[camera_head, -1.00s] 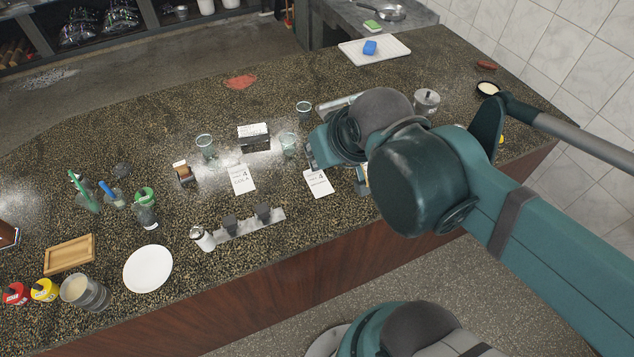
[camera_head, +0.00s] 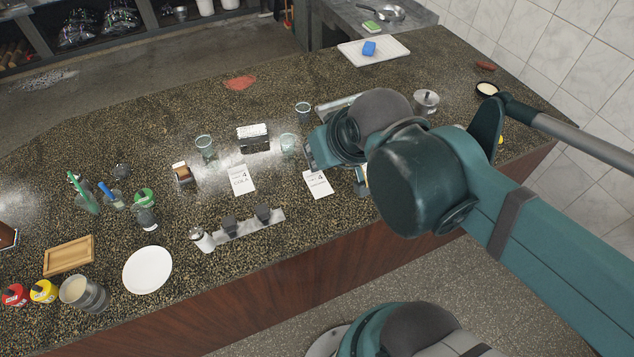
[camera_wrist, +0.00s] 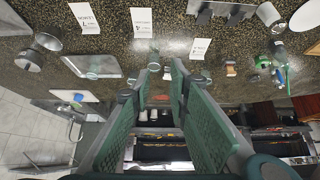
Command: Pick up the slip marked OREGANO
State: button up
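Two white slips lie flat on the dark speckled counter in the head view. The left one (camera_head: 242,180) reads COLA and also shows in the wrist view (camera_wrist: 200,48). The other (camera_head: 318,184) carries a longer word too small to read; it appears to be the middle slip (camera_wrist: 141,22) in the wrist view. A third slip (camera_wrist: 85,18) shows at the wrist view's upper left; my arm mostly hides its place in the head view. I cannot tell which is marked OREGANO. My gripper (camera_wrist: 160,76) is open and empty, its two fingers apart, above the counter near the slips.
Clear glasses (camera_head: 205,146) and a dark-and-white holder (camera_head: 253,138) stand behind the slips. A metal rack with grey-topped shakers (camera_head: 250,225) stands in front of them, near the counter edge. A white plate (camera_head: 148,270) and wooden tray (camera_head: 69,255) are at left.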

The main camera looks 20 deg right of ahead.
jog(key=shift+c, duration=0.2)
jog(key=c, duration=0.3)
jog(key=shift+w, duration=0.15)
jog(key=w+d+f+n+g+b, duration=0.1)
jog(key=w+d+f+n+g, duration=0.15)
jog(key=w+f+n, duration=0.45)
jog(key=w+d+f+n+g+b, duration=0.15)
jog(key=w+n+g, duration=0.25)
jog(key=w, duration=0.4)
jog(key=w+d+f+n+g, duration=0.1)
jog(key=w+f+n, duration=0.2)
jog(key=f, duration=0.4)
jog(key=w+d+f+n+g, duration=0.1)
jog(key=w+f+n+g, duration=0.1)
jog(key=w+f+n, duration=0.2)
notch_tip(320, 180, down, 4)
jog(key=shift+w+d+r+b, duration=0.1)
jog(key=shift+w+d+b, duration=0.3)
jog(key=shift+b, duration=0.05)
jog(key=shift+g, duration=0.25)
